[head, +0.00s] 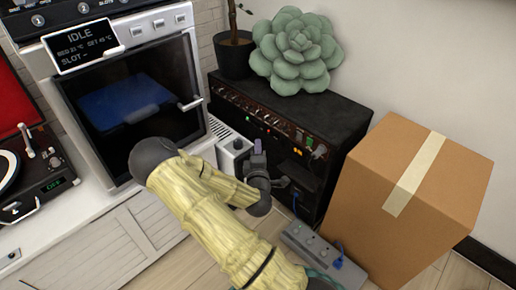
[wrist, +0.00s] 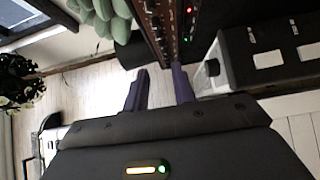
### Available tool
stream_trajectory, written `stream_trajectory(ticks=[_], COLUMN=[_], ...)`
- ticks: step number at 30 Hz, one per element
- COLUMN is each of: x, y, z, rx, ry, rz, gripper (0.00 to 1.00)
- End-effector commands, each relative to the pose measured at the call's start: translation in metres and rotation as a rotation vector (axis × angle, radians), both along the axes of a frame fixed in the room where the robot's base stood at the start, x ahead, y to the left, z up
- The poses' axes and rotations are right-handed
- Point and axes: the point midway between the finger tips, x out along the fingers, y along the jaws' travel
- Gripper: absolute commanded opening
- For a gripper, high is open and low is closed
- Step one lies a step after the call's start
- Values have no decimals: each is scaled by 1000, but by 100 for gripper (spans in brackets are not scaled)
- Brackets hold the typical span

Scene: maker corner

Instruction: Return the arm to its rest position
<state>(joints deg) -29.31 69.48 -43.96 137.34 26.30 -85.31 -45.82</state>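My arm, in a pale yellow sleeve, reaches up from the bottom of the head view. My gripper (head: 258,147) is in front of the black amplifier (head: 335,113), near its left front side. In the wrist view the two dark purple fingers of my gripper (wrist: 160,84) stand apart with pale floor showing between them. Nothing is held between them. In the head view the fingers are small and partly overlap.
A 3D printer (head: 125,100) with an IDLE screen stands left on a white cabinet (head: 105,250), beside a turntable (head: 35,165). A cardboard box (head: 415,200) stands right. A power strip (head: 318,250) lies on the floor. A plush succulent (head: 297,50) sits on the amplifier.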

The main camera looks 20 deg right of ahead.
Motion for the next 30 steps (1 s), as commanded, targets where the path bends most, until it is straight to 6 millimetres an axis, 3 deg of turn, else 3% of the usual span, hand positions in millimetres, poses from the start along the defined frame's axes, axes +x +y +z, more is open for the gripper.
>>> stream_trajectory(ticks=[17,24,30], x=[-2,-17,-37], y=[-4,-11,9], z=[0,-3,-1], rx=[54,419,780], ry=[10,86,182], rz=[-28,-193,-327], gripper=[26,26,26])
